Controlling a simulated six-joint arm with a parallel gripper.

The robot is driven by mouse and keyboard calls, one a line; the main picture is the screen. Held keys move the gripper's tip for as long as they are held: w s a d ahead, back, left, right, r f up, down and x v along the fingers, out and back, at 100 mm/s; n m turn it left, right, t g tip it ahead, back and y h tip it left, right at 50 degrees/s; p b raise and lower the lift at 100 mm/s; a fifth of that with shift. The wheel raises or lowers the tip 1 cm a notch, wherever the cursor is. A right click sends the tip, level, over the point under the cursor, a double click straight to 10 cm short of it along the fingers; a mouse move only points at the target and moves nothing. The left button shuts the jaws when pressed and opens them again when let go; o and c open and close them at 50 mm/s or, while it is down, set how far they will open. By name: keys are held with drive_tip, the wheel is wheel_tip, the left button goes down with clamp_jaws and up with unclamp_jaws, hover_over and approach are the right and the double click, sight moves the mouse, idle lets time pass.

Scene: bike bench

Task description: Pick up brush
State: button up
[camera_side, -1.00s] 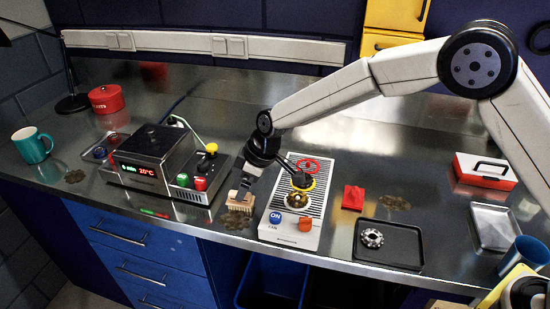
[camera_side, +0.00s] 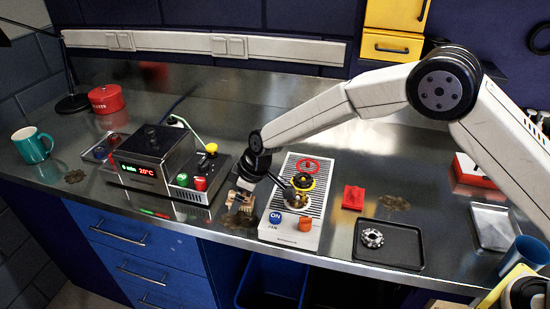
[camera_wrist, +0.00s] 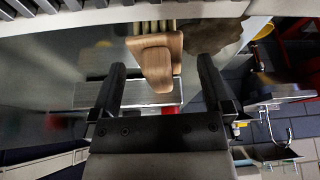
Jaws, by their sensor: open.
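The brush (camera_side: 238,205) is a small wooden block with bristles. It lies near the front edge of the steel bench, between the heater unit and the white fan box, and my gripper partly hides it in the side view. My gripper (camera_side: 245,187) is at the brush, pointing down. In the wrist view the wooden brush (camera_wrist: 158,62) shows between the two black fingers of my gripper (camera_wrist: 160,72). The fingers stand apart, with a visible gap on each side of the wood.
The heater unit (camera_side: 150,150) with red, green and yellow knobs stands left of the brush. The white fan box (camera_side: 290,237) is close on the right. A brown stain (camera_side: 240,221) lies beside the brush. A black tray (camera_side: 385,255) sits further right.

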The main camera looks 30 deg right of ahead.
clamp_jaws()
drive_tip(key=shift+r, duration=0.1)
idle(0.3)
drive_tip(key=shift+r, duration=0.45)
drive_tip(key=s+d+r, duration=0.5)
drive_tip(key=s+r, duration=0.7)
drive_tip(key=s, duration=0.1)
drive_tip(key=shift+d, duration=0.15)
